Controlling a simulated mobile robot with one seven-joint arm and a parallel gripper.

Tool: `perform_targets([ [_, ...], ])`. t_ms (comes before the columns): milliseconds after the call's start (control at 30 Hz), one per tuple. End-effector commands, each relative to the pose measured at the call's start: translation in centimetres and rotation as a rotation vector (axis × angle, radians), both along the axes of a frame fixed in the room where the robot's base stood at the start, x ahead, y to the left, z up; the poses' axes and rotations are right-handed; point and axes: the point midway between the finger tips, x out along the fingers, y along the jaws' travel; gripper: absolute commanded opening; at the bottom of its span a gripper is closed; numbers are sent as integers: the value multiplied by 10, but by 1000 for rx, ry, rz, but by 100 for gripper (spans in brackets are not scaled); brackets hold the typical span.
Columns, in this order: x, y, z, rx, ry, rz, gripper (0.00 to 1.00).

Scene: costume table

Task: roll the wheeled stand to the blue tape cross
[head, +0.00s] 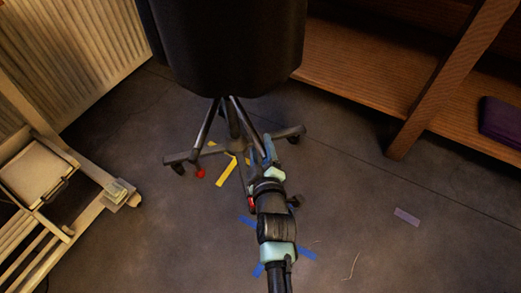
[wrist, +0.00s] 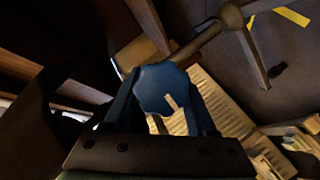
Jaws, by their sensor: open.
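The wheeled stand (head: 225,45) is upright, with a big dark body on a post and splayed legs on casters. One caster (head: 200,173) is red. The blue tape cross (head: 305,253) lies on the floor nearer to me, its middle hidden under my arm. My gripper (head: 266,153) is low at the right side of the stand's base. In the wrist view its blue fingers are apart, with a blue rounded knob (wrist: 163,88) showing between them. I cannot tell whether they touch it. A stand leg (wrist: 205,38) also shows there.
Yellow tape (head: 227,171) lies under the stand's base. A radiator (head: 75,50) and a pale wheeled frame (head: 60,200) are at the left. A wooden shelf unit (head: 405,140) with a purple folded item (head: 502,122) is at the right. A small purple strip (head: 407,216) lies on open floor.

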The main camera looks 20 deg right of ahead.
Motion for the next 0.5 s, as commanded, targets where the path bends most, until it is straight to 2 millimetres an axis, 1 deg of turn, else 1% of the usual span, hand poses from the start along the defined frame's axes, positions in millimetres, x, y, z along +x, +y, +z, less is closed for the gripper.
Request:
perform_targets([
  [100, 6, -2, -2, 0, 0, 0, 57],
  [367, 7, -2, -2, 0, 1, 1, 57],
  [400, 7, -2, -2, 0, 1, 1, 55],
  [467, 7, -2, -2, 0, 1, 1, 44],
  [500, 7, -2, -2, 0, 1, 1, 37],
])
